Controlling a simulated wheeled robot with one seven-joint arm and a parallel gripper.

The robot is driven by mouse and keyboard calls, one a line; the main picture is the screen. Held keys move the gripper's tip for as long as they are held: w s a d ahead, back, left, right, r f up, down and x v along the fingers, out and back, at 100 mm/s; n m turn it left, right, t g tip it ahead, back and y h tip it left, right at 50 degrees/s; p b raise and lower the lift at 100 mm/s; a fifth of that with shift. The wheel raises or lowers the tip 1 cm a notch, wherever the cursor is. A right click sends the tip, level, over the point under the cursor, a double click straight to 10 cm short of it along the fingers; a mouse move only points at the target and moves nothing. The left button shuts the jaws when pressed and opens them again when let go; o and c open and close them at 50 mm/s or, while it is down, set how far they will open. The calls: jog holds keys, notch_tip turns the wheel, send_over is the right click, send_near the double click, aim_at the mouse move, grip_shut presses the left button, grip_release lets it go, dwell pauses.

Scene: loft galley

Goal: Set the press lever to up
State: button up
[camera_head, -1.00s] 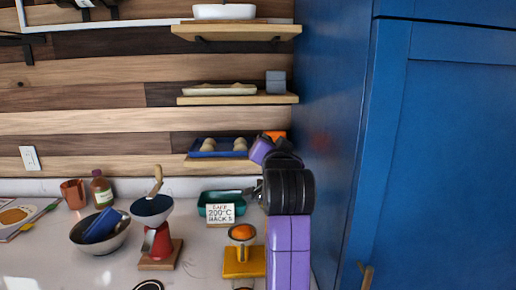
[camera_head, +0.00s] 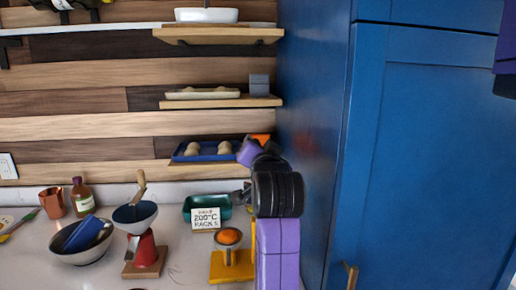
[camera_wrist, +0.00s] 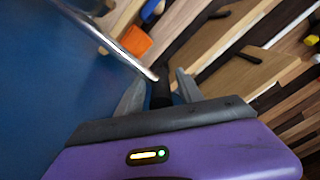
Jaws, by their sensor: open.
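The yellow press (camera_head: 232,264) stands on the counter in the head view, with an orange (camera_head: 230,237) in its cup. My arm covers its right side, and its lever is not clear there. In the wrist view a shiny metal rod with a black grip (camera_wrist: 161,92), apparently the press lever, reaches in from the upper left. My gripper (camera_wrist: 158,88) is open, with one finger on each side of the black grip. I cannot tell whether the fingers touch it. In the head view the purple hand (camera_head: 249,152) is above the press, fingers hidden.
A tall blue cabinet (camera_head: 430,170) stands close on the right. Shelves (camera_head: 218,36) hang behind, the lowest with a blue tray (camera_head: 208,156). A green dish (camera_head: 193,210), a small sign (camera_head: 206,219), a red-based grinder (camera_head: 145,252) and a bowl (camera_head: 83,245) stand left of the press.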

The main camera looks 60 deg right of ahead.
jog(key=b+v, duration=0.1)
jog(key=v, duration=0.6)
jog(key=shift+s+a, duration=0.25)
jog(key=shift+a, duration=0.05)
dwell(0.3)
